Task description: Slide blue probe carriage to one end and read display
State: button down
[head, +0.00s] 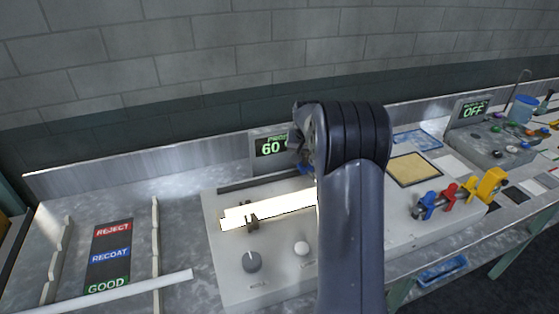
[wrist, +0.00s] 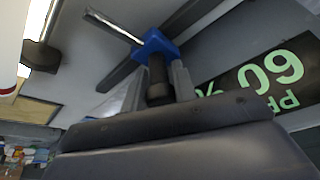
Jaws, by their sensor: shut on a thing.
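The blue probe carriage (wrist: 154,45) sits on a dark rail (wrist: 190,16) in the wrist view, with a thin pale rod reaching out from it. My gripper (wrist: 158,82) is shut on the carriage's dark upright post. In the head view my own arm hides most of the carriage; a small blue patch of it (head: 304,169) shows beside the arm. The display (head: 270,146) behind the rail shows a green 60. In the wrist view the display (wrist: 265,77) appears upside down, with 60, a percent sign and partly hidden lettering.
Knobs (head: 252,262) stand on the front panel. Sorting rack with REJECT, RECOAT and GOOD labels (head: 109,257) is at left. Coloured clamps (head: 450,193) and a second display reading OFF (head: 473,111) are at right.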

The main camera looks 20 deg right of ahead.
jog(key=d, duration=0.7)
jog(key=shift+d+p, duration=0.25)
jog(key=shift+p, duration=0.15)
jog(key=c, duration=1.1)
grip_release()
jog(key=shift+c, duration=0.2)
jog(key=shift+r, duration=0.1)
jog(key=b+v, duration=0.1)
jog(key=v, duration=0.9)
jog(key=shift+r+b, duration=0.3)
jog(key=shift+s+a, duration=0.1)
